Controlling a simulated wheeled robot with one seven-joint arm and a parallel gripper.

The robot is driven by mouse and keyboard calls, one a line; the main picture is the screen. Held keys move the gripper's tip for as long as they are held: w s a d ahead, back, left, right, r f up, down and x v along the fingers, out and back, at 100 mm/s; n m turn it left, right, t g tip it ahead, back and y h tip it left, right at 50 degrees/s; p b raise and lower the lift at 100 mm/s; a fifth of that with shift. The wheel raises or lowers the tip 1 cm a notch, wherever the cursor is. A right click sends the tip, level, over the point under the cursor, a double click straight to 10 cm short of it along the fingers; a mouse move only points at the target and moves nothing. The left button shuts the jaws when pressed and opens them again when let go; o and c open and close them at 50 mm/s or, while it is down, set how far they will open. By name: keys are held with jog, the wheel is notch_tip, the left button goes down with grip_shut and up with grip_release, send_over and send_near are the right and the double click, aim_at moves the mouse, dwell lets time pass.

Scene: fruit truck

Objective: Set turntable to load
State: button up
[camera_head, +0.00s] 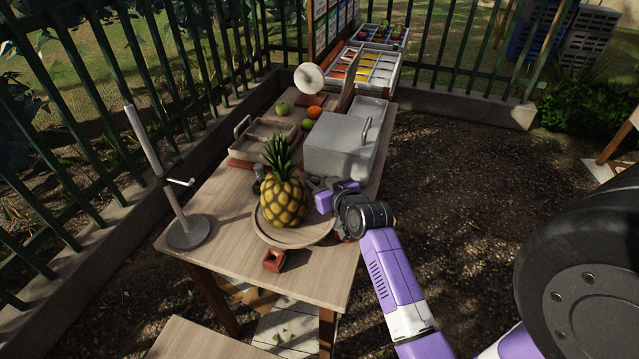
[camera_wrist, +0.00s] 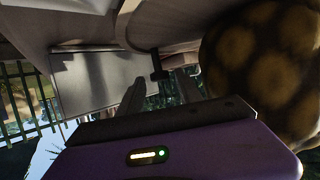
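The turntable (camera_head: 312,233) is a round wooden plate on the table, with an upright pineapple (camera_head: 284,200) standing on it. In the wrist view the pineapple (camera_wrist: 262,70) fills the right side, and the turntable's curved edge (camera_wrist: 124,24) shows at the top. My gripper (camera_head: 316,186) is low behind and right of the pineapple, beside the turntable. In the wrist view its two fingers (camera_wrist: 160,90) are apart with nothing held. A small dark knob (camera_wrist: 159,66) shows beyond them, roughly in line with the gap; contact cannot be told. The fingertips are mostly hidden in the head view.
A grey box with a handle (camera_head: 338,146) stands just behind my gripper. A tray (camera_head: 262,140), loose fruit and a white disc (camera_head: 309,79) are further back. A small red-brown block (camera_head: 273,260) sits before the turntable. A metal stand (camera_head: 189,232) is at left. Ground right of the table is clear.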

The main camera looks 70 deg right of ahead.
grip_shut()
dwell(1.2)
